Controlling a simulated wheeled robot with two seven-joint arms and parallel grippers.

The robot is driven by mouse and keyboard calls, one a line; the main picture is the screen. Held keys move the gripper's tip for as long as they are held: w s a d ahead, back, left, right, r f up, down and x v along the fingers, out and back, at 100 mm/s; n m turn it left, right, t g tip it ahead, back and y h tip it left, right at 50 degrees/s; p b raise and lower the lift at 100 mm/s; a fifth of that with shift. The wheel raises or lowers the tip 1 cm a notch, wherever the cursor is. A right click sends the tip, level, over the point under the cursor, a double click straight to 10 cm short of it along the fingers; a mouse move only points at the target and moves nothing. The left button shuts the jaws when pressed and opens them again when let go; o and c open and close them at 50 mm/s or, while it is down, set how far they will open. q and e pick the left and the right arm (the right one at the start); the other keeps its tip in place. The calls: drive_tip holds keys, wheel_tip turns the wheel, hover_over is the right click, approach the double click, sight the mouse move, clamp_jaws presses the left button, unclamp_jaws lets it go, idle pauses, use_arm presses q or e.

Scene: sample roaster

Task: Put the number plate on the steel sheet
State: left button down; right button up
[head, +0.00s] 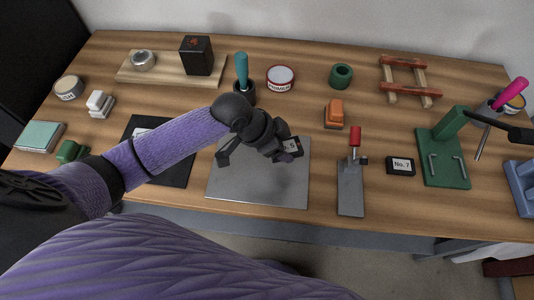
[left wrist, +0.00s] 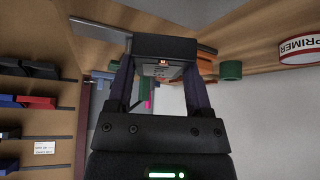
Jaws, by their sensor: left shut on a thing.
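The number plate (head: 290,146) is a small black block with a white label ending in 5. My left gripper (head: 280,148) is shut on it, over the upper right part of the steel sheet (head: 258,187). The sheet is a flat grey square near the table's front edge, partly covered by my gripper. In the left wrist view the dark plate (left wrist: 165,48) sits between both fingertips, label partly showing. I cannot tell whether it touches the sheet. A second black plate, No. 7 (head: 401,166), lies on the table to the right. My right gripper is not in view.
A black mat (head: 176,172) lies left, under my arm. A primer tin (head: 281,78), an orange block (head: 334,114) and a dark cup with a teal handle (head: 241,68) stand behind. A green clamp stand (head: 443,150) is right.

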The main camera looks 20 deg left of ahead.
sight(287, 166)
use_arm(q)
wheel_tip(287, 166, down, 8)
drive_tip(key=b, duration=0.3)
drive_tip(key=shift+f+b, duration=0.1)
drive_tip(key=shift+b, duration=0.2)
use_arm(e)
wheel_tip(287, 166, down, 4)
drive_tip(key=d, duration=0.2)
use_arm(q)
drive_tip(key=shift+c, duration=1.5)
unclamp_jaws()
drive_tip(key=shift+o, duration=1.5)
drive_tip(key=shift+a+r, duration=0.1)
drive_tip(key=shift+r, duration=0.3)
drive_tip(key=p+v, duration=0.6)
drive_tip(key=v, duration=0.5)
drive_tip(key=shift+r, duration=0.25)
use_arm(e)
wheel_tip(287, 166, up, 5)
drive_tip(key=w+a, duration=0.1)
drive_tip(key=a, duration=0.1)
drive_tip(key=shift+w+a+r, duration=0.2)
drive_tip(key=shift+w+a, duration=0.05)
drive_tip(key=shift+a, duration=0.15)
